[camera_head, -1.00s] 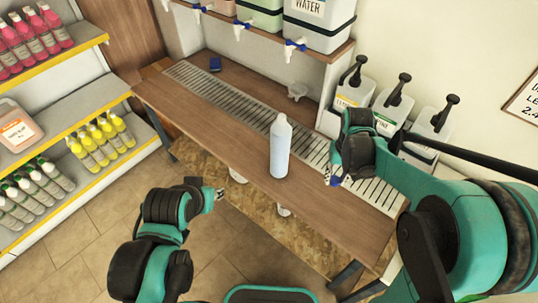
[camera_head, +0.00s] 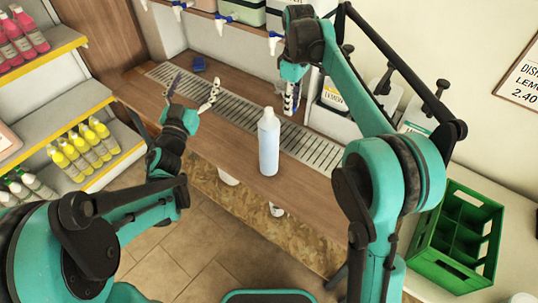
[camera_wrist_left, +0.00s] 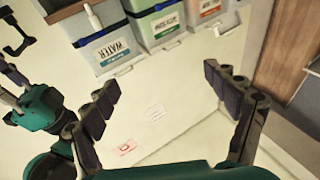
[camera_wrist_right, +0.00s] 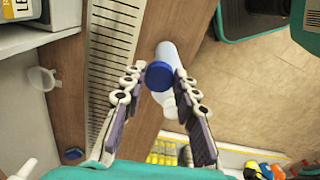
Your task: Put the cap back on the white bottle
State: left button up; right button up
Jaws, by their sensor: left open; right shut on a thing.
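The white bottle (camera_head: 269,148) stands upright on the wooden counter in the head view, with no cap on its neck. My right gripper (camera_head: 291,100) is above the counter, behind and slightly right of the bottle. In the right wrist view its fingers (camera_wrist_right: 154,78) are shut on the blue cap (camera_wrist_right: 159,75). The bottle (camera_wrist_right: 170,52) shows behind the cap there, partly hidden and apart from it as far as the head view shows. My left gripper (camera_head: 192,90) is open and empty, left of the bottle; its spread fingers also show in the left wrist view (camera_wrist_left: 172,92).
A metal drip grate (camera_head: 228,108) runs along the counter. A small blue object (camera_head: 199,63) lies at the back left. Detergent drums (camera_wrist_left: 105,48) with taps are above. A green crate (camera_head: 455,240) stands at right, and shelves of bottles (camera_head: 85,150) at left.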

pick_arm(q)
jog(key=d+f+m+g+h+b, duration=0.1)
jog(key=d+f+m+g+h, duration=0.2)
jog(key=d+f+m+h, duration=0.3)
jog(key=m+g+h+b, duration=0.1)
jog(key=m+g+h, duration=0.1)
jog(key=g+h, duration=0.4)
send_near(270, 131)
jog(key=shift+g+y, duration=0.4)
jog(key=shift+y, duration=0.2)
jog(key=w+a+f, duration=0.1)
jog(key=w+f, duration=0.1)
jog(key=shift+w+a+f, duration=0.2)
jog(key=shift+a+f, duration=0.2)
pick_arm(e)
jog(key=a+r+n, duration=0.6)
jog(key=r, duration=0.1)
jog(key=shift+w+a+n, duration=0.15)
jog(key=shift+a+n, duration=0.25)
pick_arm(q)
jog(key=x, duration=1.2)
jog(key=c, duration=1.8)
pick_arm(e)
jog(key=shift+d+f, duration=0.15)
jog(key=shift+f, duration=2.35)
